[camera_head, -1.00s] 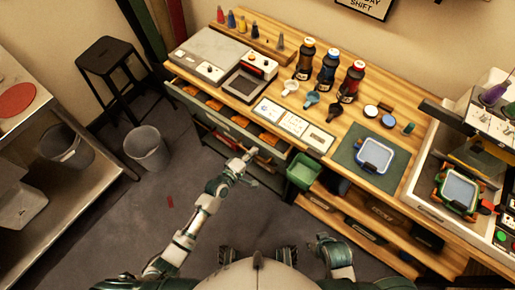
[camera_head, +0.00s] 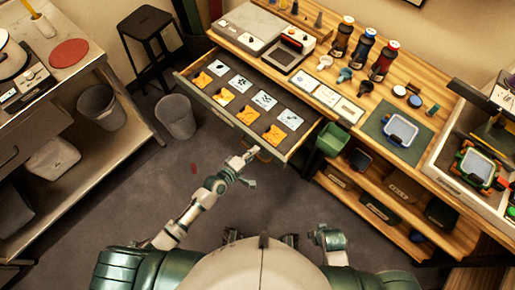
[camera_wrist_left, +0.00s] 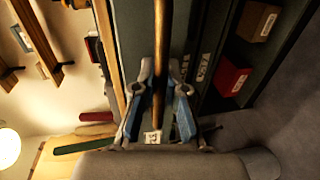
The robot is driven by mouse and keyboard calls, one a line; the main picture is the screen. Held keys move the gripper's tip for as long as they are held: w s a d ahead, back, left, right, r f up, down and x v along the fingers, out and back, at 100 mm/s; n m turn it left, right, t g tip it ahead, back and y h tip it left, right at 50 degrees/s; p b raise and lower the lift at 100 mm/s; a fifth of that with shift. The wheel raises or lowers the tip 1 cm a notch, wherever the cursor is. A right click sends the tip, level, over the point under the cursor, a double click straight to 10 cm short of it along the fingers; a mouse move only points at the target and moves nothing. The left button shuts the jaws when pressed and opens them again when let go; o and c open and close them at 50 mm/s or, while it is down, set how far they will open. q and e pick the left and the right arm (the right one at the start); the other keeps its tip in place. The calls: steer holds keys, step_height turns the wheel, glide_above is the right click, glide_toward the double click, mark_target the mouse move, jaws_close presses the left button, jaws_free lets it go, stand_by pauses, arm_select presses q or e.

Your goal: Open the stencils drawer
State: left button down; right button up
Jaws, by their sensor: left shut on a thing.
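The stencils drawer (camera_head: 222,112) is pulled out from under the left part of the wooden bench. Inside it lie pale blue cards (camera_head: 264,100) with dark patterns and orange-yellow pieces (camera_head: 249,115) in rows. My left gripper (camera_head: 246,157) is at the drawer's front near its right end. In the left wrist view my left gripper (camera_wrist_left: 159,88) has its blue fingers shut around the long bar handle (camera_wrist_left: 160,35), with the drawer front beside it. My right arm is low near my body, and its gripper is too unclear to read.
A green bin (camera_head: 333,138) hangs just right of the drawer. A grey waste bin (camera_head: 176,117) and a black stool (camera_head: 146,35) stand to the left. Bottles, scoops and a printing frame are on the bench (camera_head: 352,88). Floor before the drawer is mostly clear.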

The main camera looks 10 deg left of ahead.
arm_select(q)
steer(key=shift+s+a+f, duration=0.3)
steer(key=shift+s, duration=0.1)
steer(key=c, duration=1.2)
jaws_free()
steer(key=shift+w+d, duration=0.1)
steer(key=shift+d, duration=0.15)
steer(key=shift+w+d, duration=0.1)
arm_select(e)
steer(key=shift+f, duration=0.1)
arm_select(q)
steer(key=shift+r, duration=0.1)
steer(key=v, duration=1.2)
arm_select(e)
steer(key=shift+a, duration=0.2)
